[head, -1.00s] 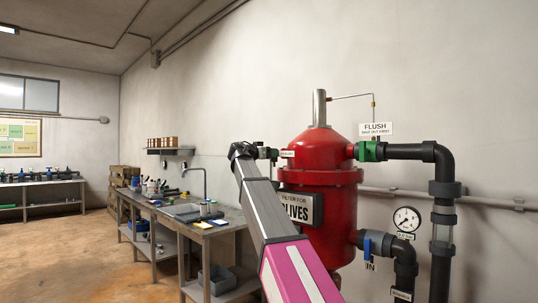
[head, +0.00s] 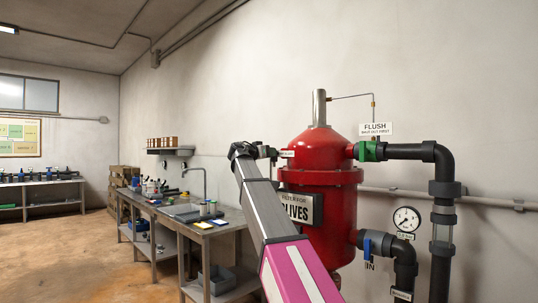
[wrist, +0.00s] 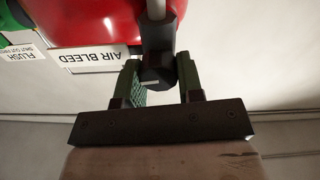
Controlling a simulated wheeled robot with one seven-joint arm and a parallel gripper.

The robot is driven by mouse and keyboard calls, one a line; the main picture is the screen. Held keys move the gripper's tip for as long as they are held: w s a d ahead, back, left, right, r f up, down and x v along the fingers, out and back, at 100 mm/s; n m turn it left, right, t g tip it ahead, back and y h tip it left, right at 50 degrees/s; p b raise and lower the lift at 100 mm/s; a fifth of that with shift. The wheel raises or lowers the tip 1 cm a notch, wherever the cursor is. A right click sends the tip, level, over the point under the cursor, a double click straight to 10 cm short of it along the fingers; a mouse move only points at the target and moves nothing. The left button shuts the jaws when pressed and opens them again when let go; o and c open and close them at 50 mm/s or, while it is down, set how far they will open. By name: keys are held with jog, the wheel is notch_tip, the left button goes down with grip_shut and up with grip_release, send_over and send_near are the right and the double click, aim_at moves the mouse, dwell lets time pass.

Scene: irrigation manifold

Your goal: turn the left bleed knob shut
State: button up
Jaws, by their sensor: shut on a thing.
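The bleed knob (wrist: 157,72) is black and sits on a grey stem by the red filter tank (head: 322,205). In the wrist view the tank (wrist: 90,20) fills the top, with an upside-down AIR BLEED label (wrist: 95,58) left of the knob. My gripper (wrist: 162,82) has its green-padded fingers on both sides of the knob and is shut on it. In the head view my gripper (head: 266,152) is small at the tank's upper left, and the knob cannot be made out clearly there.
A green-collared flush outlet (head: 368,151) joins dark pipework (head: 441,180) right of the tank. A gauge (head: 406,220) and a blue valve handle (head: 366,243) sit lower right. A workbench (head: 175,222) runs along the wall at left. The floor at far left is clear.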

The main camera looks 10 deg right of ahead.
jog(key=n, duration=0.4)
jog(key=shift+w, duration=0.1)
jog(key=n, duration=0.4)
jog(key=shift+a+f, duration=0.1)
jog(key=n, duration=0.4)
jog(key=shift+f+n, duration=0.1)
jog(key=shift+n, duration=2)
jog(key=shift+f, duration=0.1)
jog(key=o, duration=0.9)
jog(key=v, duration=1)
jog(key=shift+a, duration=0.4)
